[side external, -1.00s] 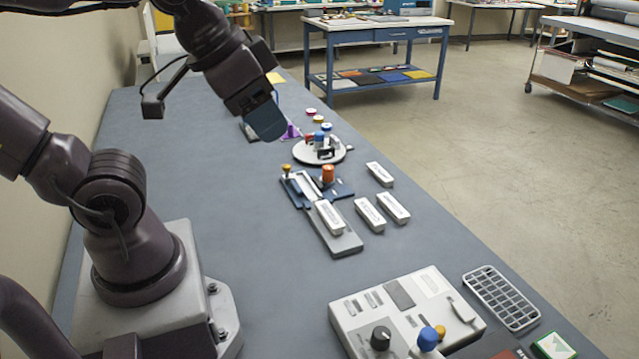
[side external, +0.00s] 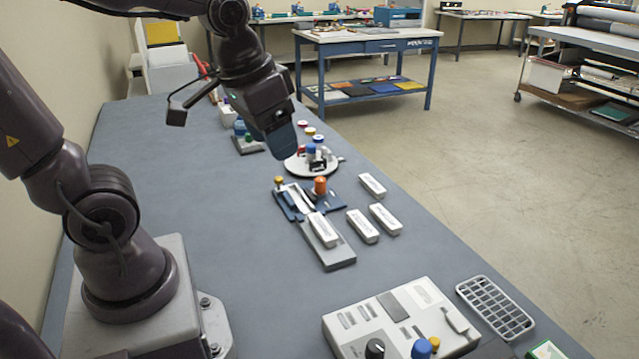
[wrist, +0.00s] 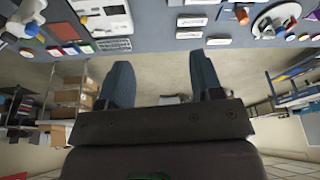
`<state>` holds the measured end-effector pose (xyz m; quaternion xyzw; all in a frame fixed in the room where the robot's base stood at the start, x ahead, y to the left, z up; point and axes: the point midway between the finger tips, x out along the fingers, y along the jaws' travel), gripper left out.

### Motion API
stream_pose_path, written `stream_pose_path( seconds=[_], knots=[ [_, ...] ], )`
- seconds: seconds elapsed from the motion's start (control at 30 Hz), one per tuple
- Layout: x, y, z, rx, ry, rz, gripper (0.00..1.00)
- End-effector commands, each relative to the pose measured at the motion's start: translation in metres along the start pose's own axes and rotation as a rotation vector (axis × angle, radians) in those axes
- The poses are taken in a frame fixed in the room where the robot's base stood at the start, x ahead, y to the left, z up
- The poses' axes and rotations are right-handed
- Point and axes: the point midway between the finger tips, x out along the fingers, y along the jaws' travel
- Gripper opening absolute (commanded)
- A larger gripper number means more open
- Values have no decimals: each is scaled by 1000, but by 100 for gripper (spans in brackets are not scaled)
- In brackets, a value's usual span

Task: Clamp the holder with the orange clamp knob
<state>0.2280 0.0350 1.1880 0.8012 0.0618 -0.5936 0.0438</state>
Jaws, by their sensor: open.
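The orange clamp knob (side external: 320,185) stands upright on a blue fixture (side external: 338,196) in the middle of the bench. A pale, narrow holder piece (side external: 298,198) lies in the fixture, left of the knob. A small yellow knob (side external: 279,181) stands at its left end. My gripper (side external: 285,145) hangs above the bench, behind the fixture and apart from the knob. In the wrist view my gripper (wrist: 163,80) shows two spread fingers with nothing between them. The orange knob (wrist: 242,15) shows there near the top edge, beyond the right finger.
A round white turntable (side external: 312,165) with coloured knobs stands just behind the fixture. Several white labelled blocks (side external: 362,226) lie to its right, and one lies on a grey plate (side external: 338,258) in front. A control box (side external: 385,320) stands nearer. The bench's left part is clear.

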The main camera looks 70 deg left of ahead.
Motion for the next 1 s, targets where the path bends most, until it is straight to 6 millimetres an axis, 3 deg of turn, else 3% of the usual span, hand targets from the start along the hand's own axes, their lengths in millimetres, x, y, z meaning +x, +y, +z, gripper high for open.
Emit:
stream_pose_path(
  seconds=[0.27,0.4,0.6,0.8,0.9,1.0],
  knots=[
    [55,-61,-72,-51,-178,-33,60],
    [94,-100,-102,-18,-243,-26,60],
    [162,-164,-130,77,-313,8,60],
    [224,-222,-144,238,-333,47,60],
    [241,-240,-156,354,-317,54,60],
    [233,-250,-178,486,-275,36,60]
  ],
)
